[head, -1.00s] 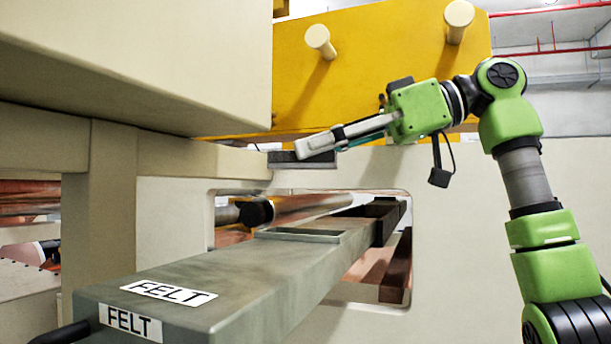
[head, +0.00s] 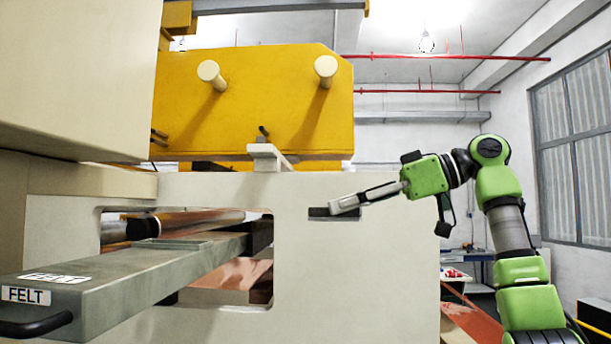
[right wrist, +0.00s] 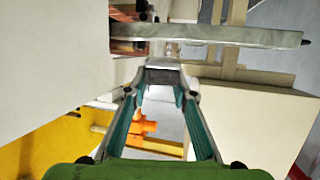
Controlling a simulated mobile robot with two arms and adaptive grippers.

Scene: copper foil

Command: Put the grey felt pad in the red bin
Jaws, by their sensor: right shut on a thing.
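The grey felt pad (head: 320,213) is a small, flat, dark grey block. It is held level in the tips of my right gripper (head: 345,204), in front of the cream machine wall. In the right wrist view the gripper's fingers (right wrist: 163,85) close on the pad (right wrist: 160,76) at the top of the jaws. The pad is clear of the drawer. My left gripper is not in view. I cannot make out a red bin in these frames.
A grey drawer (head: 130,285) labelled FELT sticks out of the cream machine (head: 370,275) at the left. A yellow housing (head: 265,115) with two pegs stands above. At the right back is a blue-framed table (head: 480,256) with small red items beside it. Open room lies to the right.

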